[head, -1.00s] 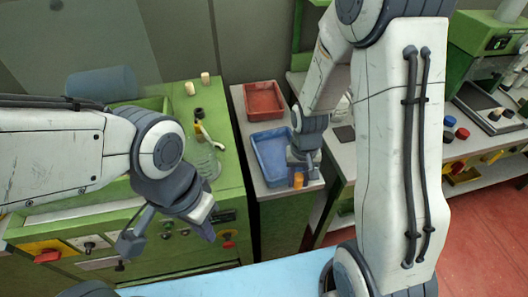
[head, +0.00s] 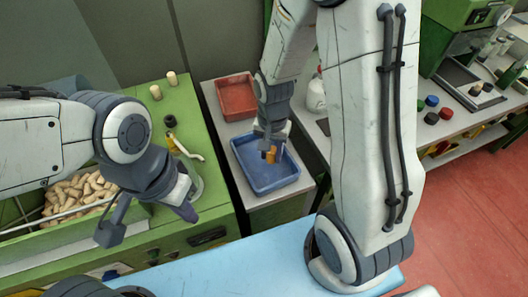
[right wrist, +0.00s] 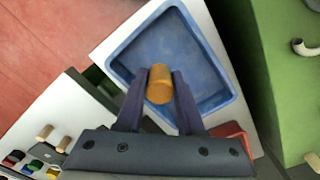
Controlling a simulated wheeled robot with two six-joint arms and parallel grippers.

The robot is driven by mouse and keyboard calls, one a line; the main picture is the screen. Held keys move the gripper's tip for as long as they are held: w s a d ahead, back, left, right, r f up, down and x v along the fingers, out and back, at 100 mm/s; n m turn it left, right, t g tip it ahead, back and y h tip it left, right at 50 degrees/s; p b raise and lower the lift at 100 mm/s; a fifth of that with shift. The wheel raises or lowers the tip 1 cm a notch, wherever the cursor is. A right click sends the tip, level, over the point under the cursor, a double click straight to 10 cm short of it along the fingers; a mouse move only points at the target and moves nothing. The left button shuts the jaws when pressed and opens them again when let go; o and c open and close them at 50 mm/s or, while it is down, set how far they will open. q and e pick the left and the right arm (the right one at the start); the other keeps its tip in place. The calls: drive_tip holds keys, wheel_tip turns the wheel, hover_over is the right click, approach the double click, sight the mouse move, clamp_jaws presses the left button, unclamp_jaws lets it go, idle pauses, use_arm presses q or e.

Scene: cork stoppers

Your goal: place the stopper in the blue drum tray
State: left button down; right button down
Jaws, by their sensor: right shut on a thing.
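The orange-brown cork stopper (head: 270,155) is in my right gripper (head: 267,149). In the right wrist view the stopper (right wrist: 160,86) sits between the two dark fingers, which are shut on it. The blue drum tray (head: 290,181) is on a narrow pale stand, and the gripper and stopper are over its inside. The tray also shows in the right wrist view (right wrist: 228,100) behind the stopper. I cannot tell how high the stopper is above the tray floor. My left gripper (head: 148,222) is open and empty at the green machine's front.
A red tray (head: 236,112) lies behind the blue one. A green cabinet top (head: 190,105) with two upright corks and a bin of many corks (head: 75,192) is at left. A bench with coloured caps (head: 432,100) is at right.

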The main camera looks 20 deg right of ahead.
hover_over(264, 163)
wheel_tip(264, 163, down, 3)
drive_tip(key=shift+r+p, duration=0.15)
drive_tip(key=shift+p, duration=0.2)
drive_tip(key=shift+f+p, duration=0.35)
drive_tip(key=shift+f, duration=1.65)
drive_tip(key=shift+f, duration=0.1)
drive_tip(key=shift+f, duration=0.15)
drive_tip(key=c, duration=0.5)
unclamp_jaws()
